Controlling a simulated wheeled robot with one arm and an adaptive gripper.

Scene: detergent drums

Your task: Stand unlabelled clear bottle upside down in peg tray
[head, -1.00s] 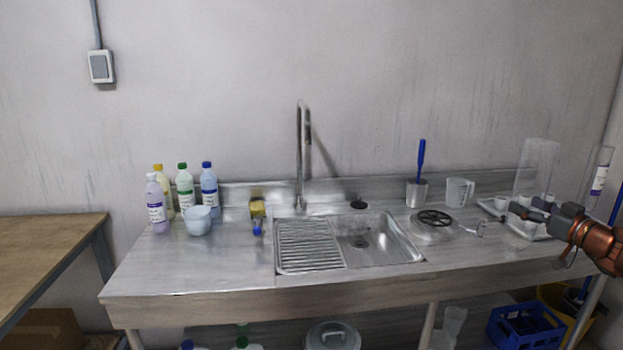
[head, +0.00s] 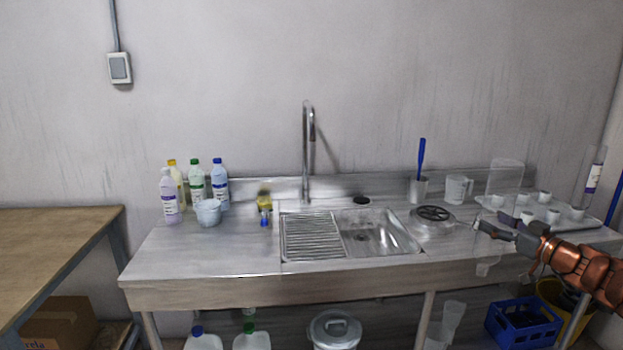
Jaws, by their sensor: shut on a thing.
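The clear bottle (head: 505,177) is a faint, see-through shape at the right of the head view, with no label visible. My gripper (head: 484,226) is shut on it. Its wide part stands above my fingers and a narrower clear part shows below them, in front of the counter edge, so it looks neck down and slightly tilted. Its outline is hard to follow. The peg tray (head: 588,224) is pale, with several white pegs standing up, on the right end of the counter behind my gripper. The bottle overlaps the tray's left part in the picture.
A clear cylinder with a purple-and-white label (head: 594,177) stands at the right. A round black-topped fixture (head: 434,214), a clear jug (head: 458,189) and the sink (head: 370,238) lie left of the tray. Bottles and a bowl (head: 208,212) stand far left. The left counter is clear.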

